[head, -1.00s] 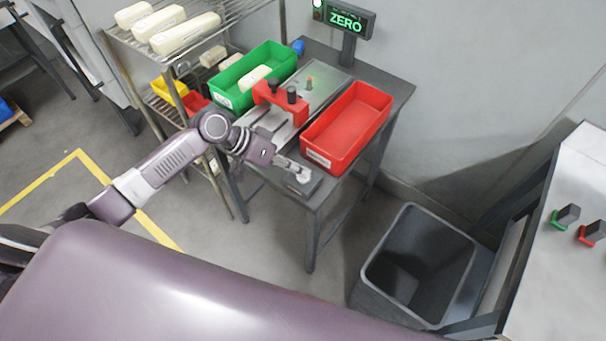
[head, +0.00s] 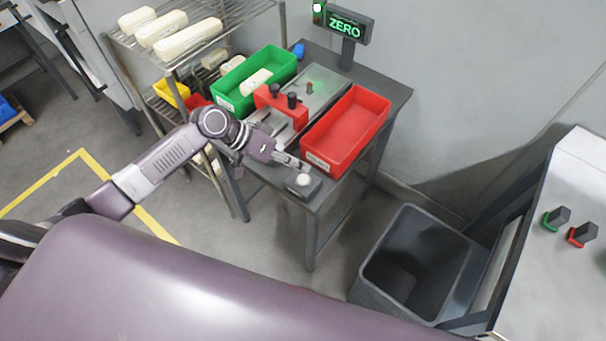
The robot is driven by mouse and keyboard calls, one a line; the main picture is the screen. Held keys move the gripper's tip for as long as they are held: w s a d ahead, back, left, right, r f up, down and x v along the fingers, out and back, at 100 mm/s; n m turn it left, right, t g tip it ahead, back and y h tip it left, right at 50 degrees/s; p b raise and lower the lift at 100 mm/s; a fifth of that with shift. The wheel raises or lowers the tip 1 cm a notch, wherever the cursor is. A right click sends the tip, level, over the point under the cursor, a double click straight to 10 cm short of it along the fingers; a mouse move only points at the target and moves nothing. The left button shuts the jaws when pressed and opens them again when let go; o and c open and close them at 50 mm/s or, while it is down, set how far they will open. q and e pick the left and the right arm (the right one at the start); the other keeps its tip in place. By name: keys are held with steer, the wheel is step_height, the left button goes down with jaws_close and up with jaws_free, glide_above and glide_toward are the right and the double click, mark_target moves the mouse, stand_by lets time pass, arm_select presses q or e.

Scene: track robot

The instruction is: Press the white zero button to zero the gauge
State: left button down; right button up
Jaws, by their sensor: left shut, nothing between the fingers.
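The white zero button (head: 303,179) sits on a dark box (head: 312,188) at the front corner of the grey table. It is uncovered in the head view. My left gripper (head: 306,168) is shut and empty, a little above and behind the button, and looks apart from it. The gauge (head: 299,103) with its red clamp block stands on the table behind the gripper. The display (head: 346,28) on a post at the back reads "ZERO" in green, and a lamp beside it glows pale green. My right gripper is not in view.
A red bin (head: 345,130) stands right of the gauge, close to my left gripper. A green bin (head: 236,84) with a pale block is at the left. A wire rack (head: 190,50) holds several pale blocks. A grey waste bin (head: 415,262) stands on the floor.

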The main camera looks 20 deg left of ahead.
mark_target(300, 179)
arm_select(q)
steer(key=shift+r+p, duration=0.95)
steer(key=shift+r, duration=0.6)
steer(key=shift+f, duration=0.1)
